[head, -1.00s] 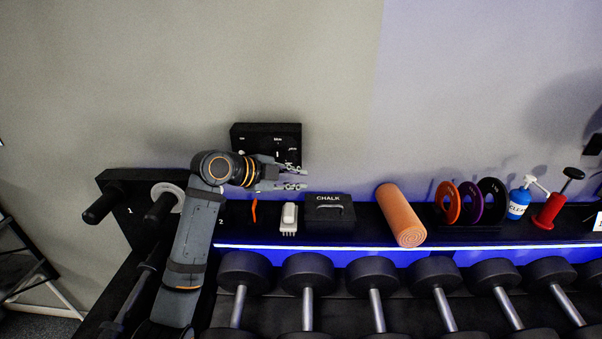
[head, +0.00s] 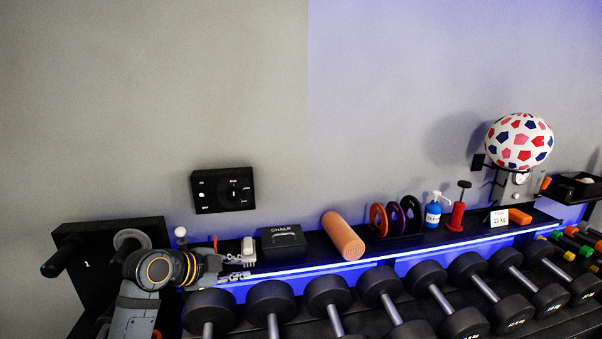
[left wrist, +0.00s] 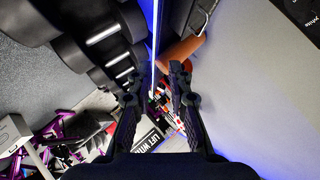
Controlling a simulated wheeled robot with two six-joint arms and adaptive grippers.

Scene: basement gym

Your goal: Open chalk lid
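The black chalk box (head: 283,241), marked CHALK, sits on the wall shelf. Its lid looks closed and has a handle on it. My left gripper (head: 238,268) is left of the box and slightly lower in the head view, near the shelf's lit front edge. Its two fingers are apart, with nothing visible between them. The left wrist view also shows these parted fingers (left wrist: 155,95). A dark boxy shape with a handle, probably the chalk box, is at the top of that view (left wrist: 190,20). My right gripper is not in view.
A white brush (head: 248,246) stands just left of the box. An orange roller (head: 343,236) lies to its right, then coloured discs (head: 397,217) and a blue bottle (head: 433,212). Several dumbbells (head: 328,293) lie below the shelf. A black control panel (head: 223,190) is on the wall above.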

